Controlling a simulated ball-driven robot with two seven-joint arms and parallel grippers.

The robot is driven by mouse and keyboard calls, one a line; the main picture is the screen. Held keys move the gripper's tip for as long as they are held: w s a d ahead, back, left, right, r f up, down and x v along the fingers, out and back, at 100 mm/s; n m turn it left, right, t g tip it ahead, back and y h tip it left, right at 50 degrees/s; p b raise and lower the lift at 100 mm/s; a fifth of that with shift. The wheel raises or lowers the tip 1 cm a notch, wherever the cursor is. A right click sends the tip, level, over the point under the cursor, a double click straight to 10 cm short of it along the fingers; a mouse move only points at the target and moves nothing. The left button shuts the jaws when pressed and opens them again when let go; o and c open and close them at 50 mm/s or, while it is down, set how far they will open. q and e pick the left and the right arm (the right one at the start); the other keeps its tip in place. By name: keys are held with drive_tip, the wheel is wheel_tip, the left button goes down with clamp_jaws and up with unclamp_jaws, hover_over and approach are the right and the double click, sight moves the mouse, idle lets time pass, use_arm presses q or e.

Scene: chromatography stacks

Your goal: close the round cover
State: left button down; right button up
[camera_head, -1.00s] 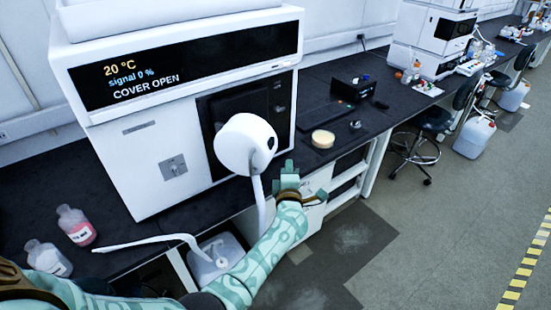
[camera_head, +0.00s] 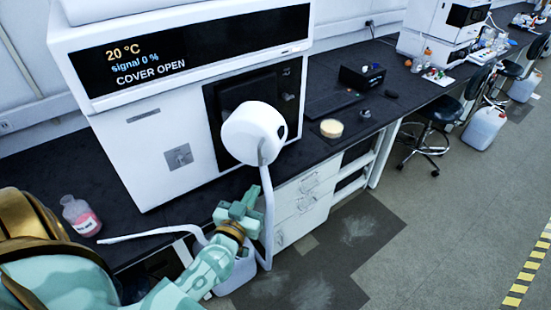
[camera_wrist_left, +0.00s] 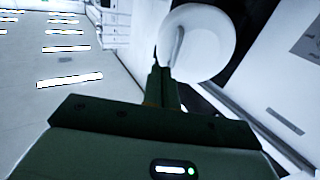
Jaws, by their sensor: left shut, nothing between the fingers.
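The round cover (camera_head: 252,133) is a thick white disc standing out from the dark front panel (camera_head: 225,95) of the white instrument (camera_head: 150,150). The instrument's screen (camera_head: 150,62) reads COVER OPEN. A white hose (camera_head: 267,215) hangs from the cover. My left gripper (camera_head: 243,204) is shut and empty, below the cover and near the bench's front edge, apart from the cover as far as I can tell. In the left wrist view the shut fingers (camera_wrist_left: 159,82) point toward the cover (camera_wrist_left: 200,42), which fills the upper middle. My right gripper is not in view.
A bottle with pink liquid (camera_head: 80,214) stands at the bench's left. A cream-coloured round dish (camera_head: 331,128) and a black box (camera_head: 362,76) stand on the dark bench right of the instrument. White drawers (camera_head: 305,200) are below. The floor to the right is open.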

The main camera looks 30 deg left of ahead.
use_arm(q)
approach(276, 153)
drive_tip(key=x, duration=0.3)
drive_tip(key=b+x, duration=0.1)
drive_tip(key=x, duration=0.2)
drive_tip(key=shift+w+a+f+b, duration=0.15)
drive_tip(key=shift+w+a+b, duration=0.15)
drive_tip(key=shift+w, duration=0.05)
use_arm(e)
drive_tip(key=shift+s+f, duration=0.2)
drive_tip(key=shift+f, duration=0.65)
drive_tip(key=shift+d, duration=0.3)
